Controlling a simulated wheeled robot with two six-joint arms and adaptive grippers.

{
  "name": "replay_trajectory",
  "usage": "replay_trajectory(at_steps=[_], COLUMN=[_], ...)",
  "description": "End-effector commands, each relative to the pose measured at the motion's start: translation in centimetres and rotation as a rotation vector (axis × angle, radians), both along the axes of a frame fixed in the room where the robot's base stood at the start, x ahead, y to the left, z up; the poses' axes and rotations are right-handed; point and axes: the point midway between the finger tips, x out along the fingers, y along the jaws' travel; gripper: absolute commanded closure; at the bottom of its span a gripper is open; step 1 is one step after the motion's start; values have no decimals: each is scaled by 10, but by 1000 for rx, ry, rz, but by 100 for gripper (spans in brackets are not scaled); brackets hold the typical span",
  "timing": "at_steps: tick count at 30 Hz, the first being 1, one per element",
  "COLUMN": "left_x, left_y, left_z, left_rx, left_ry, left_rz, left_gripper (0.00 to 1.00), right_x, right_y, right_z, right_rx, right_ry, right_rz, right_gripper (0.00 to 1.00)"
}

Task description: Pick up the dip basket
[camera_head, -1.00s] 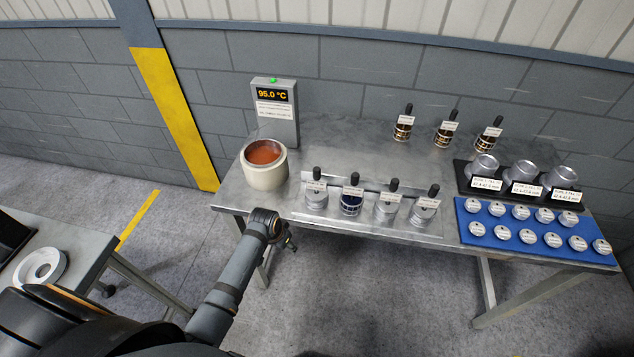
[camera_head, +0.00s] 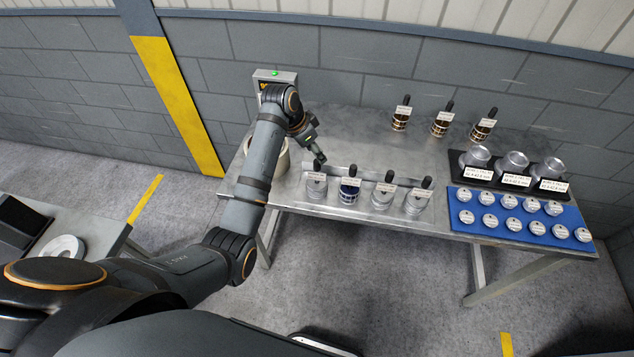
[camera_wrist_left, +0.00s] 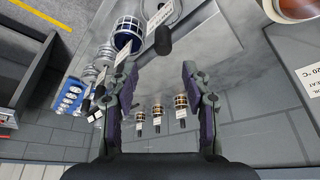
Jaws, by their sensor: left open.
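Several black-handled, labelled holders stand in a row near the table's front edge. One is a blue cage-like basket (camera_head: 349,192), also in the wrist view (camera_wrist_left: 127,36). To its left is a silver holder (camera_head: 315,188); its black handle (camera_wrist_left: 163,42) shows just beyond my fingertips. Three brown-gold baskets (camera_head: 400,121) with black handles stand at the back. I cannot tell which one is meant by the dip basket. My left gripper (camera_head: 317,156) is open and empty, close above the leftmost holder; its fingers (camera_wrist_left: 161,68) are apart. My right gripper is out of view.
The cream pot (camera_head: 278,160) is partly hidden behind my left arm; the display box (camera_head: 275,77) stands behind it. A blue mat (camera_head: 510,225) with several discs and a black stand (camera_head: 510,180) with three silver cups are at the right. The middle of the table (camera_head: 350,140) is clear.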

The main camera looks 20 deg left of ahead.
Motion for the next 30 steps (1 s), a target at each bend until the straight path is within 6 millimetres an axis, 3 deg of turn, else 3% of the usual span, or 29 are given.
replay_trajectory(at_steps=[8, 12, 16, 24, 30], left_x=[2, 5, 11, 12, 12], left_y=[-1, 1, -3, -4, -4], left_z=[-14, -36, -55, -62, -62], left_rx=[1, 1, 0, 2, 1], left_ry=[3, 6, 1, -2, -1], left_rz=[1, 1, 2, 2, 2], left_gripper=[52, 52, 52, 52, 78], right_x=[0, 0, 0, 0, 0], right_y=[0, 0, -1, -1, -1], right_z=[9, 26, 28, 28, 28], right_rx=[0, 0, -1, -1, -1], right_ry=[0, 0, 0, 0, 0], right_rz=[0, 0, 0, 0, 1], right_gripper=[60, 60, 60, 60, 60])
